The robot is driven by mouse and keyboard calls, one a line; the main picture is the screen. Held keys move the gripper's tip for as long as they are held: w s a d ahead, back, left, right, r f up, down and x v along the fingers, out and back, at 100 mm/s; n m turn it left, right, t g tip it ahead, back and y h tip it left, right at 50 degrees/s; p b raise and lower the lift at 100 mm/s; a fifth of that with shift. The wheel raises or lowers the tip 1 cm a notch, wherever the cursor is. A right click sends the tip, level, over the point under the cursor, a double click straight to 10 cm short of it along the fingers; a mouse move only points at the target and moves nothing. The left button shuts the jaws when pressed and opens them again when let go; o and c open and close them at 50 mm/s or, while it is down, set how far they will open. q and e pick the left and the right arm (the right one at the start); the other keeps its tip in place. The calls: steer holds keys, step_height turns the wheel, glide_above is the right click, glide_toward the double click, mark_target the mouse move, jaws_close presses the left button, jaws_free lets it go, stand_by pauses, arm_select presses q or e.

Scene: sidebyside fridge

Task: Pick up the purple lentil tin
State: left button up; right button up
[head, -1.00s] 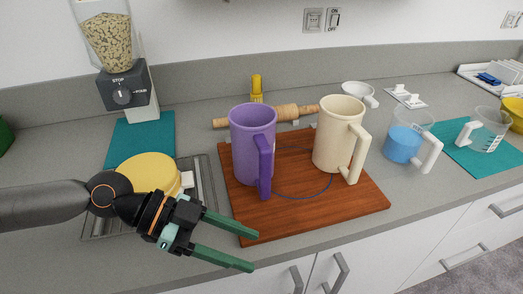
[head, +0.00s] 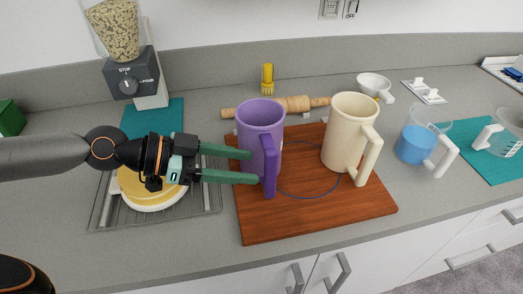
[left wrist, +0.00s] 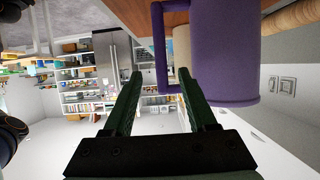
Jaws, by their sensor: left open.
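The purple vessel (head: 256,125) looks like a tall mug with a side handle (head: 269,165). It stands upright at the left of a wooden board (head: 300,218). No label or contents can be made out. My left gripper (head: 253,166) is open in front of its lower left side, its fingers pointing right toward the handle. In the left wrist view, the purple body (left wrist: 222,50) fills the upper right, and its handle (left wrist: 159,45) shows between the fingertips of my left gripper (left wrist: 160,74). Whether the fingers touch it I cannot tell. My right gripper is not in view.
A cream mug (head: 345,130) stands close to the right on the same board. A rolling pin (head: 290,105) lies behind, with a yellow brush (head: 267,78). A jug of blue liquid (head: 416,145) stands farther right. A yellow-topped round dish (head: 150,196) sits beneath my left arm.

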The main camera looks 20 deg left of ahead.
mark_target(265, 168)
arm_select(q)
steer(key=shift+p+x, duration=0.75)
steer(key=shift+x, duration=0.5)
steer(key=shift+p+x, duration=0.35)
steer(key=shift+x, duration=0.85)
steer(key=shift+p+x, duration=0.5)
steer(key=shift+x, duration=1.8)
steer(key=shift+a+f, duration=0.1)
steer(key=shift+c, duration=0.2)
jaws_close()
steer(key=shift+w, duration=0.1)
